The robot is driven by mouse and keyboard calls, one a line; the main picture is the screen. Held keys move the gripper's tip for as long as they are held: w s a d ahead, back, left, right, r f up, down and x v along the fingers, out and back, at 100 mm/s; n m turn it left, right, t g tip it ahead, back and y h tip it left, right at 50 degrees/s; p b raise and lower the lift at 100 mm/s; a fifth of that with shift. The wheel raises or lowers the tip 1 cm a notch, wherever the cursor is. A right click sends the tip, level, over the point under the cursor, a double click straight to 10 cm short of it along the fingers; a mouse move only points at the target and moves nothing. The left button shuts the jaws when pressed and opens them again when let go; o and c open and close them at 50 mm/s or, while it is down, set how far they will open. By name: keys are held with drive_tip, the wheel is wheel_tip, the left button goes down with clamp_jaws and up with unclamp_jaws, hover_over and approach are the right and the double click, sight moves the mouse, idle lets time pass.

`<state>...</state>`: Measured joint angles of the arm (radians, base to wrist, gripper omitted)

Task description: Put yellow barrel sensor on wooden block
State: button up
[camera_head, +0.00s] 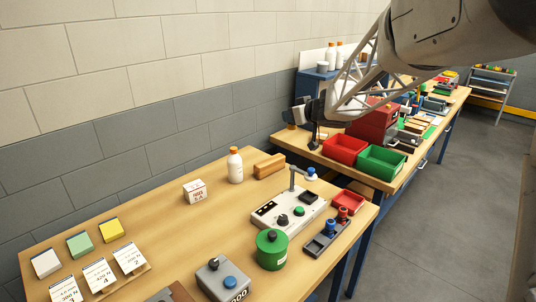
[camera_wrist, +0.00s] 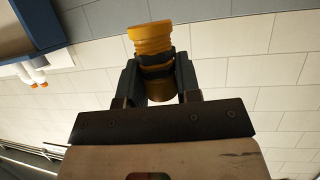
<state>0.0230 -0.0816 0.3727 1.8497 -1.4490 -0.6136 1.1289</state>
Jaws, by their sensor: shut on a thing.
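The yellow barrel sensor (camera_wrist: 152,42) is a ribbed yellow cylinder with dark bands around its middle. In the wrist view my gripper (camera_wrist: 158,72) is shut on it, with one finger on each side. In the head view my gripper (camera_head: 308,112) is raised in front of the wall, above and to the right of the wooden block; I cannot make out the sensor there. The wooden block (camera_head: 269,165) is a long tan block lying at the back edge of the near bench, beside the white bottle. Its top looks bare.
A white bottle with an orange cap (camera_head: 235,166) stands left of the block. A control panel (camera_head: 289,210) with an upright post and a green canister (camera_head: 271,251) are in front. Red (camera_head: 344,149) and green (camera_head: 382,162) bins sit on the far bench.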

drive_tip(key=w+a+f+n+g+y, duration=0.1)
drive_tip(key=w+a+f, duration=0.2)
drive_tip(key=w, duration=0.5)
drive_tip(key=w+a+f, duration=0.3)
drive_tip(key=w, duration=0.5)
hover_over(270, 159)
wheel_tip(270, 159, down, 5)
drive_tip(key=shift+s+f, duration=0.15)
drive_tip(key=shift+f, duration=0.1)
drive_tip(key=shift+f, duration=3.05)
drive_tip(key=shift+f, duration=1.85)
drive_tip(key=shift+f, duration=0.15)
